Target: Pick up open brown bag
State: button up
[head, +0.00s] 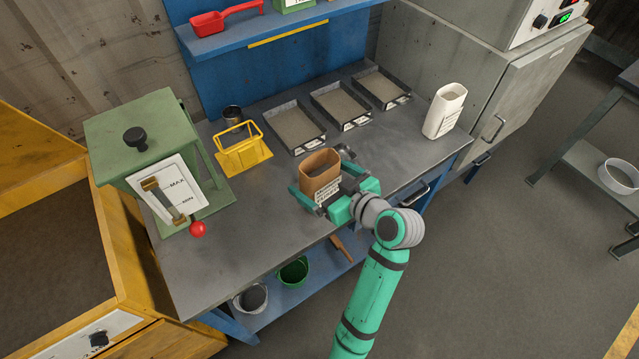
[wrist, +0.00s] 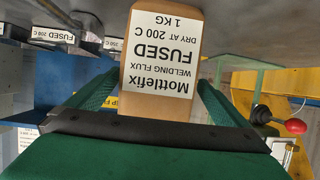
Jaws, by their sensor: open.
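The open brown bag (head: 320,170) stands upright on the grey workbench near its front edge in the head view. In the wrist view the bag (wrist: 129,90) appears upside down, straight ahead between the fingers. My gripper (head: 328,190) is open, with one finger on each side of the bag's lower part. In the wrist view my gripper (wrist: 155,100) shows a finger at each side of the bag. I cannot tell whether either finger touches it.
A yellow stand (head: 243,152) and a green box (head: 140,135) with a red-knobbed lever are to the left. Several metal trays (head: 341,106) lie behind the bag. A white bag (head: 445,110) stands at the right. A blue shelf (head: 270,30) hangs above the back.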

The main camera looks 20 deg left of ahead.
aim_at(313, 174)
jog(key=shift+f+x, duration=0.25)
jog(key=shift+x, duration=2.05)
jog(key=shift+w+d, duration=0.1)
jog(key=shift+d, duration=0.1)
jog(key=c, duration=1.6)
jog(key=shift+r, duration=0.15)
